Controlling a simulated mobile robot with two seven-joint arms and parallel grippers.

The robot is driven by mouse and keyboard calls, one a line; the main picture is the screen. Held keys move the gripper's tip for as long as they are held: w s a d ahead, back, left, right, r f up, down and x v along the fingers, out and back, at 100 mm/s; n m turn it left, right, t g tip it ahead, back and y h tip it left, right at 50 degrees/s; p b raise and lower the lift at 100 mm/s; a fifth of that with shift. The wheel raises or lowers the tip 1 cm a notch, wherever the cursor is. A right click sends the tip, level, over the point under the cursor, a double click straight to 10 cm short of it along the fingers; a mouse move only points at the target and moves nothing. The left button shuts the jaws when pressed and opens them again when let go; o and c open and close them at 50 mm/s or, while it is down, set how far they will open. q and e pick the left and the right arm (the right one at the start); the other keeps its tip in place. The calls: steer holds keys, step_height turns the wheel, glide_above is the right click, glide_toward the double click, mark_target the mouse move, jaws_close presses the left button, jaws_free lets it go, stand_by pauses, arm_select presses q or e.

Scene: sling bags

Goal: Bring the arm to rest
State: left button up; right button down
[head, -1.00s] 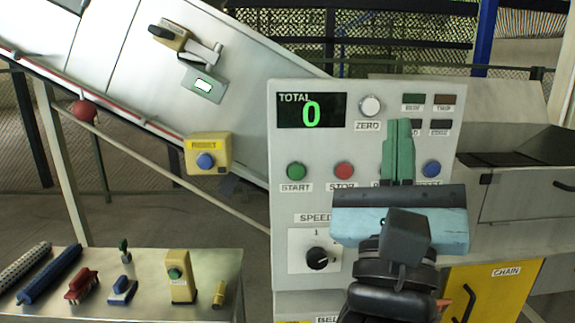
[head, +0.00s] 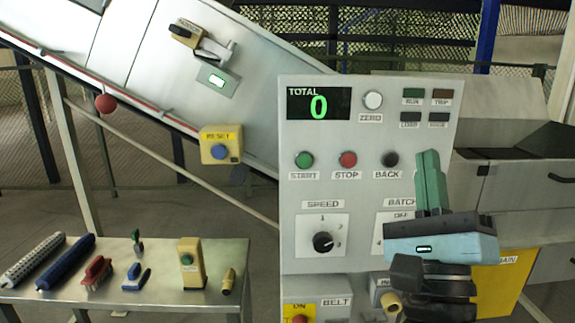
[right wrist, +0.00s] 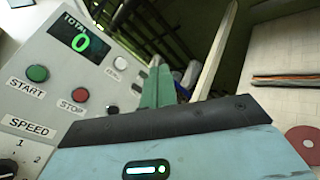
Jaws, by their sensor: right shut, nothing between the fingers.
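My right gripper (head: 430,180) is in front of the lower right part of the grey control panel (head: 330,195). Its green fingers are together with nothing between them and point upward. In the right wrist view the shut fingers (right wrist: 156,85) also show, with the panel (right wrist: 45,95) to their left. The gripper body and arm hide part of the panel's lower right, including part of the BATCH label. The display (head: 318,104) reads TOTAL 0. I cannot tell the gap between fingers and panel, but no touch shows. My left gripper is not in view.
A sloped conveyor (head: 140,55) with a yellow RESET box (head: 221,145) runs behind the panel's left. A metal table (head: 130,288) at lower left holds rollers, brushes and small tools. A grey bin (head: 530,150) stands at right. Open floor shows between table and panel.

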steer(key=s+d+f+n+g+y, duration=0.15)
steer(key=f+n+g+y, duration=0.45)
steer(key=f+n, duration=1.1)
steer(key=s+d+f+n+g+y, duration=0.15)
steer(key=f+n+g+y, duration=0.4)
steer(key=f+n, duration=1.2)
steer(key=s+d+f+g+h, duration=0.2)
steer(key=s+d+f+g, duration=0.15)
steer(key=s+f, duration=0.45)
steer(key=s+d+f+g+h, duration=0.2)
steer(key=s+d+f, duration=0.25)
steer(key=f, duration=0.65)
steer(key=s+d+f+g+h, duration=0.2)
steer(key=s+d+f, duration=0.2)
steer(key=s+f, duration=0.45)
steer(key=a+f+m, duration=0.1)
steer(key=a+m, duration=0.5)
steer(key=a, duration=0.5)
steer(key=shift+w+a+f, duration=0.25)
steer(key=shift+w+f, duration=0.15)
steer(key=shift+w, duration=0.05)
